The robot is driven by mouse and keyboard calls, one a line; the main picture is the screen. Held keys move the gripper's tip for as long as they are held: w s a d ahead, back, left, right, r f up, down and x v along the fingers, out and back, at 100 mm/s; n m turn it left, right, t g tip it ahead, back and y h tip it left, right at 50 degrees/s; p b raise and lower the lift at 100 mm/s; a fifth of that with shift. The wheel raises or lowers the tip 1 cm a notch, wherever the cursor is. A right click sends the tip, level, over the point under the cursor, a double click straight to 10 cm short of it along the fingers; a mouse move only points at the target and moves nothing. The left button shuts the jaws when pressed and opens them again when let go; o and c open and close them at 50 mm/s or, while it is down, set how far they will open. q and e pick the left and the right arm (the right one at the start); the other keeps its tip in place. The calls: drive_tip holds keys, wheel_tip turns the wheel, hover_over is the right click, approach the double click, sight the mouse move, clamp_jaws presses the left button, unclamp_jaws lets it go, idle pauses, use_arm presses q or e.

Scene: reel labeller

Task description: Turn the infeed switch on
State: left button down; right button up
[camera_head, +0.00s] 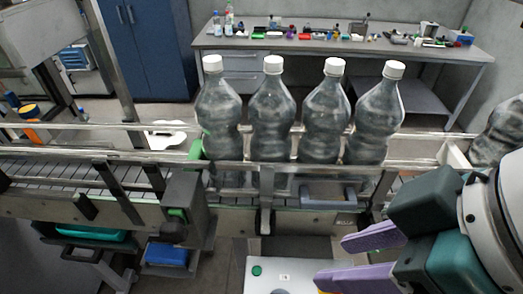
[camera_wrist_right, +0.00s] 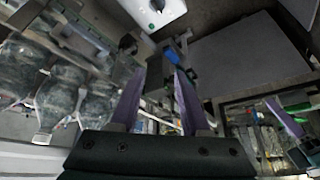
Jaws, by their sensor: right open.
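A white box (camera_head: 284,277) with a green round button (camera_head: 257,270) stands low in front of the conveyor; small dark marks show beside the button. The box also shows at the top of the right wrist view (camera_wrist_right: 155,12). No label tells me whether it carries the infeed switch, and its state cannot be read. My right gripper (camera_head: 333,262) is open and empty, to the right of the button, with its purple fingers pointing left. A purple finger (camera_wrist_right: 287,117) at the right of the wrist view appears to be my left gripper's; its opening is unclear.
The conveyor (camera_head: 100,207) runs across the view with rails and several clear, white-capped bottles (camera_head: 272,115). A dark block with a green part (camera_head: 177,213) sits at its front. A blue bin (camera_head: 167,254) is below. A cluttered workbench (camera_head: 340,45) stands behind.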

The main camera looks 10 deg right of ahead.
use_arm(q)
wheel_tip(320, 180, down, 25)
drive_tip(key=b, duration=2.3)
drive_tip(key=shift+f, duration=0.15)
use_arm(e)
drive_tip(key=w+f+n+g, duration=0.1)
drive_tip(key=w+f+n, duration=0.1)
drive_tip(key=f, duration=0.7)
drive_tip(key=w+a+f+n+g, duration=0.1)
drive_tip(key=w+f+n, duration=0.1)
drive_tip(key=f, duration=0.8)
drive_tip(key=w+a+f+n+g+y, duration=0.1)
drive_tip(key=f+n, duration=0.3)
drive_tip(key=f, duration=0.5)
drive_tip(key=shift+w+a+f, duration=0.25)
drive_tip(key=shift+w+f, duration=0.15)
drive_tip(key=shift+w, duration=0.05)
clamp_jaws()
